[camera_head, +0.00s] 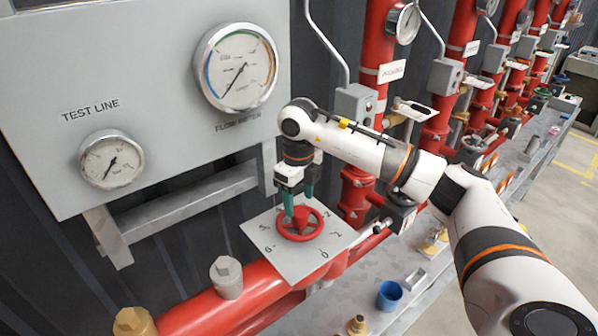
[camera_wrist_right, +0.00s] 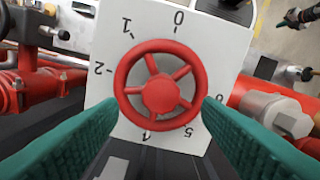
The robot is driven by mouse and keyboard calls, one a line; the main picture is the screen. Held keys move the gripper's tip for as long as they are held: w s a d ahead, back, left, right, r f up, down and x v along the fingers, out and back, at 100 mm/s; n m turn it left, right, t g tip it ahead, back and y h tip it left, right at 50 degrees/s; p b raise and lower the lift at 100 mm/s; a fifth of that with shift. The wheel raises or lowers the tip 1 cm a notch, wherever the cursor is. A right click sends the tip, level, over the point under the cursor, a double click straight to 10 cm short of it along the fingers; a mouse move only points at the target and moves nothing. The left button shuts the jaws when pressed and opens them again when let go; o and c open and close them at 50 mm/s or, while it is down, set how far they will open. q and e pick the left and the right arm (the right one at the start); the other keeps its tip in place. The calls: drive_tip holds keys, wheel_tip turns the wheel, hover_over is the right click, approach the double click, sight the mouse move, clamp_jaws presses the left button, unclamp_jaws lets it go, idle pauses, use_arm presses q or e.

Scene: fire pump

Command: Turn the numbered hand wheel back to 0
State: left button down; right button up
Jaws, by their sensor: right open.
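The red hand wheel (camera_head: 300,224) has spokes and a central hub and sits on a pale square numbered plate (camera_head: 273,246). In the right wrist view the wheel (camera_wrist_right: 160,90) fills the middle; the 0 stands above it, 1 and 2 at left, 4 and 5 below. I see no clear pointer mark on the wheel. My right gripper (camera_head: 298,205) is open above the wheel, its green fingers pointing down. In the wrist view its fingertips (camera_wrist_right: 160,106) lie at either side of the rim; I cannot tell whether they touch. What seems my left gripper (camera_wrist_right: 284,22) shows small at the wrist view's top right.
A grey panel with a large gauge (camera_head: 237,68) and a small gauge (camera_head: 112,159) stands behind the wheel. A thick red pipe (camera_head: 235,302) runs below the plate. A blue cup (camera_head: 390,296) and brass fittings stand on the grey bench. Red risers line the wall at right.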

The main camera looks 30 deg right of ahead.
sight(300, 212)
wheel_tip(300, 212, down, 2)
drive_tip(key=shift+s+p, duration=0.1)
drive_tip(key=shift+p, duration=0.25)
drive_tip(key=shift+f, duration=0.55)
drive_tip(key=c, duration=1.2)
drive_tip(key=shift+o, duration=0.2)
drive_tip(key=m, duration=0.5)
drive_tip(key=shift+p, duration=0.4)
use_arm(q)
drive_tip(key=shift+w+r, duration=0.3)
drive_tip(key=shift+r, duration=0.25)
drive_tip(key=shift+w+r, duration=0.3)
drive_tip(key=shift+r, duration=0.25)
use_arm(e)
drive_tip(key=m, duration=0.3)
